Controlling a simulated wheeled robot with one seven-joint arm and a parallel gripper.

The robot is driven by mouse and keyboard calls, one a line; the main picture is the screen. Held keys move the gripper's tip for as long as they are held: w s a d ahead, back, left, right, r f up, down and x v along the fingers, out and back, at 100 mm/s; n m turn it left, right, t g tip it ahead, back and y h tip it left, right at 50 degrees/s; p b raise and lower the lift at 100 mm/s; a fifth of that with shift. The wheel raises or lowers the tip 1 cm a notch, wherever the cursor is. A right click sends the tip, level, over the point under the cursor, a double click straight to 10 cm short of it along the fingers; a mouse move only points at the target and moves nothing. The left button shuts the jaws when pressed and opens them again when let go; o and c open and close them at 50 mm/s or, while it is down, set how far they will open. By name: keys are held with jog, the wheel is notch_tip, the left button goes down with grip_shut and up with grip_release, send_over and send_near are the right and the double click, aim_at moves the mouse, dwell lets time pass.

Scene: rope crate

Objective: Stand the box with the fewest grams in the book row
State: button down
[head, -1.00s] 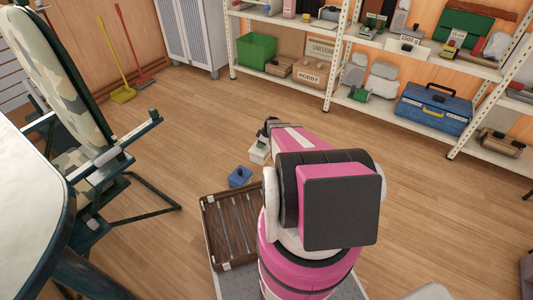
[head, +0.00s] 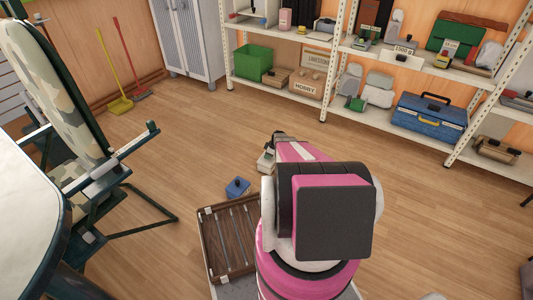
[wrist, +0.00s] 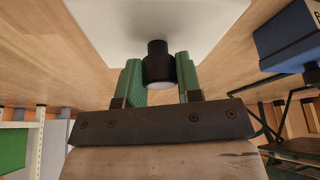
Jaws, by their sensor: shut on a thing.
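My gripper (wrist: 158,75) has its green fingers shut on the black knob (wrist: 157,62) of a white box (wrist: 150,22). In the head view my gripper (head: 277,137) is at the far end of my pink arm, with the white box (head: 264,162) partly hidden at it. I cannot tell whether the box touches the floor. A blue box (head: 237,187) with a dark knob stands on the floor left of it; it also shows in the wrist view (wrist: 290,38). A box marked 1500 g (head: 403,52) stands on the upper shelf. No weight label reads on the white box.
A brown slatted crate (head: 203,235) lies on the floor left of my arm. A folding chair (head: 95,180) and white table (head: 25,190) are at left. The shelf unit (head: 327,65) at the back holds a green bin (head: 253,63) and blue toolbox (head: 428,122). Open floor lies before it.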

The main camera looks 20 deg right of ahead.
jog(key=shift+f, duration=0.35)
jog(key=c, duration=0.8)
grip_release()
